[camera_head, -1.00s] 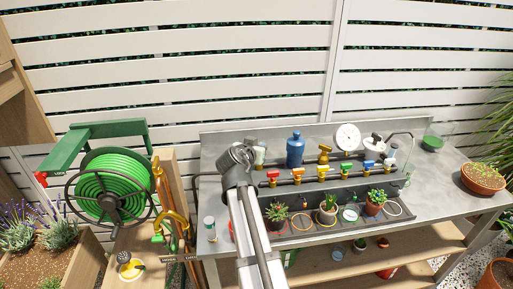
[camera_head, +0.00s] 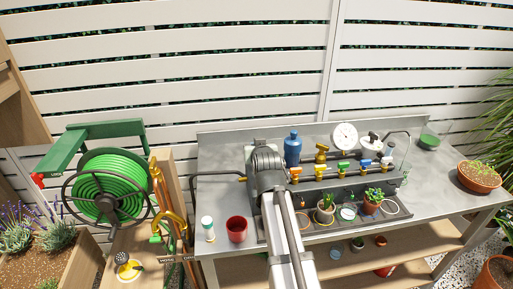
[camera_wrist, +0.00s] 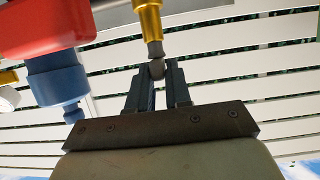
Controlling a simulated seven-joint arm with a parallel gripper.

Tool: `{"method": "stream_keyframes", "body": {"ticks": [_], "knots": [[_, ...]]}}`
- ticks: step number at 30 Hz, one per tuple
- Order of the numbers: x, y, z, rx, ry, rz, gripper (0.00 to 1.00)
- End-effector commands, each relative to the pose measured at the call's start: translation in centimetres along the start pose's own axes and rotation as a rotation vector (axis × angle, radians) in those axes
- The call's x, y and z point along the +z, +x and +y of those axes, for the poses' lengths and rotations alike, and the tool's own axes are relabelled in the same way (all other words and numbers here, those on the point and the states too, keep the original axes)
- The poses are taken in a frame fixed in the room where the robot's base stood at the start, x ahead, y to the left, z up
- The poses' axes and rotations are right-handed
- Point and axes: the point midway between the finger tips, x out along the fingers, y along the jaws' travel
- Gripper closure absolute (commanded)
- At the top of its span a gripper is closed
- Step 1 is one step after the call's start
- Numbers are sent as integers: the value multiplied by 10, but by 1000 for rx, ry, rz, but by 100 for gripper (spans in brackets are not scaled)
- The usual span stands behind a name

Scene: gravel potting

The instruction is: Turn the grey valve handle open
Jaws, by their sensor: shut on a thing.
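In the wrist view my gripper (camera_wrist: 158,72) has its two fingers closed around a small grey rounded piece (camera_wrist: 156,67) below a brass cylinder (camera_wrist: 148,20). I cannot tell for sure that this piece is the grey valve handle. In the head view my gripper (camera_head: 267,162) is at the left end of the valve row, seen from behind, with its fingertips hidden.
A large red part (camera_wrist: 45,25) and a blue part (camera_wrist: 58,82) are close left in the wrist view. On the bench are a blue bottle (camera_head: 292,148), a red cup (camera_head: 237,229), a white-capped jar (camera_head: 208,228) and a round dial (camera_head: 345,135). Potted plants stand in front of the valves.

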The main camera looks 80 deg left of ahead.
Motion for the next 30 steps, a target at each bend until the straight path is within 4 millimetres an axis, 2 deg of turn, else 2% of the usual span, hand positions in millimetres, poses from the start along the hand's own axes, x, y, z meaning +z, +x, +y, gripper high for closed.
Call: {"method": "stream_keyframes", "body": {"ticks": [20,21,27,30], "knots": [[0,0,1,-32,-15,-2,100],[0,0,1,-32,-15,-2,80],[0,0,1,-33,-14,-2,61],[0,0,1,-33,-14,-2,61]]}}
